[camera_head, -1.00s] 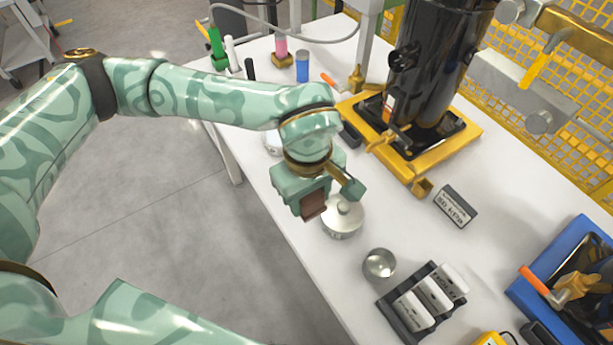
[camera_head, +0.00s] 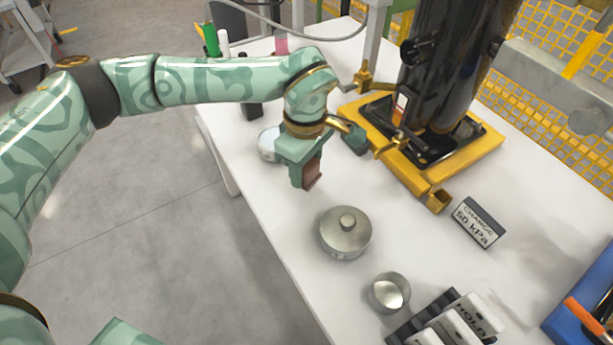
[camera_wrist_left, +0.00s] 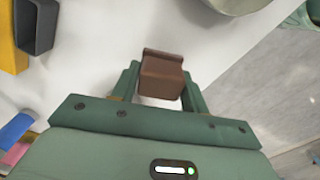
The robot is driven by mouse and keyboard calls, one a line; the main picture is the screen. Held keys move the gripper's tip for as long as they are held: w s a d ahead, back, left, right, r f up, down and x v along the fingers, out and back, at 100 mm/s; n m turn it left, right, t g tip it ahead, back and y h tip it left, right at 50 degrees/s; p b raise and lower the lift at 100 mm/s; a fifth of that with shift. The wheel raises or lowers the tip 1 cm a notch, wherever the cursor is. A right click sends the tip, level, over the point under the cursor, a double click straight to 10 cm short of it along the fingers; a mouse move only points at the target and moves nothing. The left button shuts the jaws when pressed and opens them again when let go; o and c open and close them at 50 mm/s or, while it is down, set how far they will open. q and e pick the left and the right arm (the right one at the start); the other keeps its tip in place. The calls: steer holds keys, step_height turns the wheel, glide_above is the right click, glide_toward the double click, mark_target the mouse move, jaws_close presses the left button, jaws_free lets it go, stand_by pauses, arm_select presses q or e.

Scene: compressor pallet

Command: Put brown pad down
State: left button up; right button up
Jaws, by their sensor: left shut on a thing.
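The brown pad (camera_head: 312,173) is a small brown block held at the tips of my left gripper (camera_head: 308,172). In the left wrist view the pad (camera_wrist_left: 162,75) sits between the two green fingers of the gripper (camera_wrist_left: 160,85), which is shut on it. In the head view the pad is over the white table (camera_head: 270,205), behind and left of a round metal weight with a knob (camera_head: 345,232). It looks raised above the tabletop, but its exact height cannot be told. My right gripper is not in view.
A yellow frame (camera_head: 440,170) with a black cylinder (camera_head: 445,70) stands right of my gripper. A small metal cup (camera_head: 388,292), a label block (camera_head: 480,222) and a dark rack of blocks (camera_head: 450,318) are nearer. A silver round item (camera_head: 268,143) lies behind the gripper.

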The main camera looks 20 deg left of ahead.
mark_target(305, 176)
arm_select(q)
steer(key=f, duration=0.1)
steer(key=f+b, duration=0.2)
steer(key=shift+w+a+f, duration=0.15)
steer(key=shift+a+f, duration=0.1)
steer(key=shift+w+f, duration=0.1)
steer(key=shift+f, duration=0.25)
steer(key=shift+r, duration=0.2)
steer(key=o, duration=1.2)
steer(key=shift+f, duration=0.15)
steer(key=shift+c, duration=0.2)
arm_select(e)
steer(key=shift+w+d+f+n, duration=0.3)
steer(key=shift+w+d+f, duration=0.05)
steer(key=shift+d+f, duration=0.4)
arm_select(q)
step_height(305, 176, up, 12)
steer(key=p, duration=0.5)
steer(key=shift+r, duration=0.2)
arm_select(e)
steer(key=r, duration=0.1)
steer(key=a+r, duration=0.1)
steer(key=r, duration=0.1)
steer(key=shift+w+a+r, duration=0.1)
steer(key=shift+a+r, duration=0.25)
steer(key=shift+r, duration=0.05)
